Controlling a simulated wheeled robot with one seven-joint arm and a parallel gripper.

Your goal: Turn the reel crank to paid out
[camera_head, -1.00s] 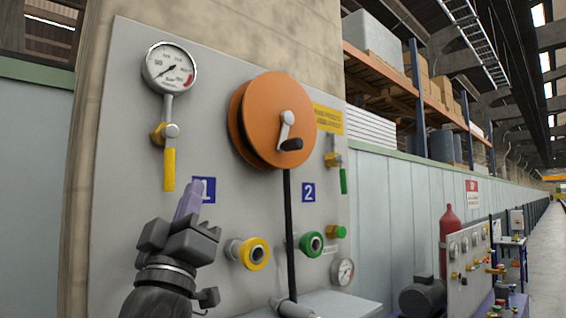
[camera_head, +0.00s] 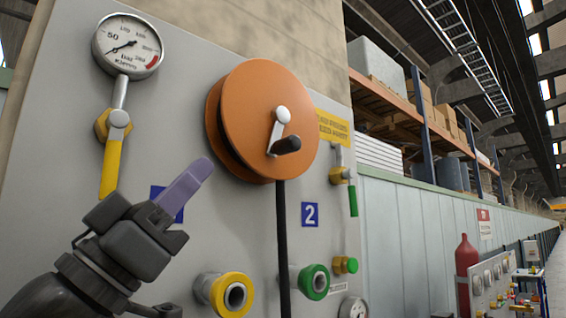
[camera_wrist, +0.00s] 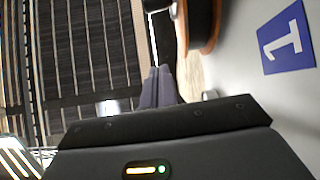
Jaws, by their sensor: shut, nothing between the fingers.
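The orange reel (camera_head: 258,95) is mounted on the grey panel in the head view. Its crank (camera_head: 279,128) has a pale arm from the hub and a black handle (camera_head: 286,146), which sits just below the hub. A black hose (camera_head: 284,240) hangs from the reel. My gripper (camera_head: 201,170) is left of and below the reel, apart from the crank, its purple fingers shut and empty and pointing up to the right. In the wrist view the fingers (camera_wrist: 158,84) show at the centre, and part of the orange reel (camera_wrist: 203,25) shows at the top.
A pressure gauge (camera_head: 128,46) and a yellow-handled valve (camera_head: 111,165) are at the panel's left. A yellow port (camera_head: 226,292) and a green port (camera_head: 311,281) project below the reel. A green-handled valve (camera_head: 352,200) is at the right. The blue sign 1 (camera_wrist: 285,38) is beside my fingers in the wrist view.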

